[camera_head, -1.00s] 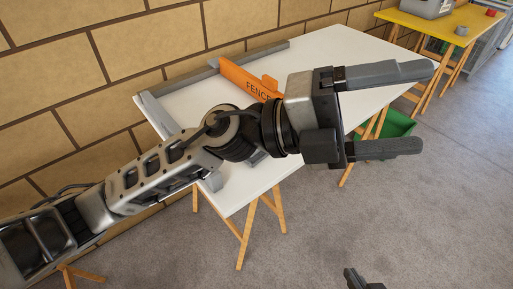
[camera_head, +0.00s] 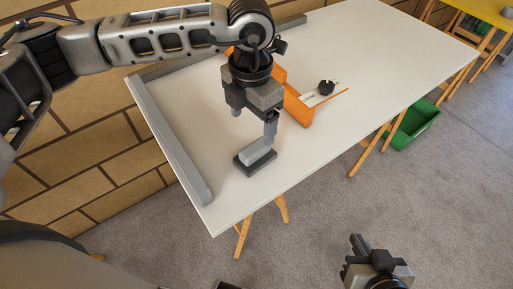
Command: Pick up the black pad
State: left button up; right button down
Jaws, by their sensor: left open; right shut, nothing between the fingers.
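The black pad (camera_head: 243,168) is a flat dark block near the table's front left edge, with a lighter grey raised part on top. My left gripper (camera_head: 253,131) is open, pointing down just above and behind the pad. One finger reaches down close to the grey part; I cannot tell whether it touches. Nothing is held between its fingers. My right gripper (camera_head: 358,243) is shut and empty, low at the bottom right, in front of the table and away from the pad.
The white table (camera_head: 375,50) has a grey rail (camera_head: 170,140) along its left edge. An orange fence piece (camera_head: 297,105) stands behind the gripper, beside a small black knob (camera_head: 327,87) on a pale plate. The table's right side is clear. A green bin (camera_head: 415,122) sits on the floor.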

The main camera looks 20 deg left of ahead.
aim_at(255, 147)
pick_arm(q)
notch_tip(255, 147, down, 5)
jog(key=shift+r, duration=0.15)
jog(key=shift+d+f+p, duration=0.15)
jog(key=shift+f+p, duration=0.05)
jog(key=shift+f, duration=1.15)
jog(key=shift+d+f+p, duration=0.15)
jog(key=shift+f+p, duration=0.05)
jog(key=shift+f, duration=1.1)
jog(key=c, duration=1.1)
